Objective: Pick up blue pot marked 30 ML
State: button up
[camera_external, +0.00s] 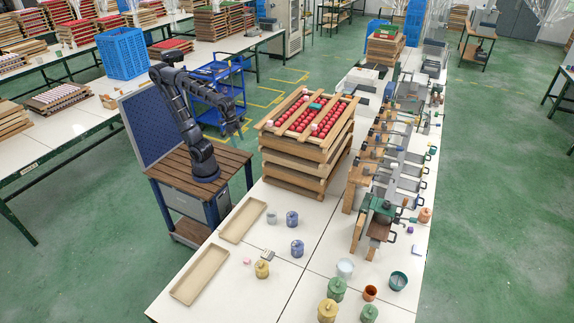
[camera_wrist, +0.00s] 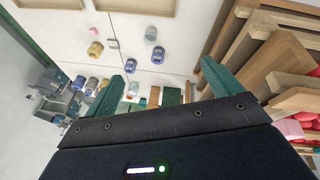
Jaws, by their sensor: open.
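Two blue pots stand upright on the white table in the external view, one farther back (camera_external: 292,218) and one nearer the camera (camera_external: 297,248). Their markings are too small to read, so I cannot tell which says 30 ML. My gripper (camera_external: 236,129) is open and empty, raised left of the stacked wooden trays and well away from both pots. Its two green fingers (camera_wrist: 168,66) are spread apart in the wrist view.
Stacked wooden trays (camera_external: 290,168) with red pieces rise between my arm and the clamp row. Two shallow beige trays, one behind (camera_external: 229,236) and one in front (camera_external: 184,291), lie left of the pots.

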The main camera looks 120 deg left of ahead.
jog(key=w+d+f+n+h, duration=0.1)
jog(key=w+d+n, duration=0.1)
jog(key=w, duration=0.6)
jog(key=w+d+f+n, duration=0.1)
jog(key=w+d+n, duration=0.15)
jog(key=w, duration=0.45)
jog(key=n+g+h, duration=0.2)
jog(key=n, duration=1.2)
send_over(298, 247)
jog(key=s+a, duration=0.2)
jog(key=a, duration=0.3)
notch_tip(298, 247, down, 31)
jog(key=shift+s+x, duration=0.15)
jog(key=shift+x, duration=2.55)
jog(key=shift+s+x, duration=0.15)
jog(key=shift+x, duration=2.5)
jog(key=shift+d, duration=0.1)
jog(key=c, duration=1.3)
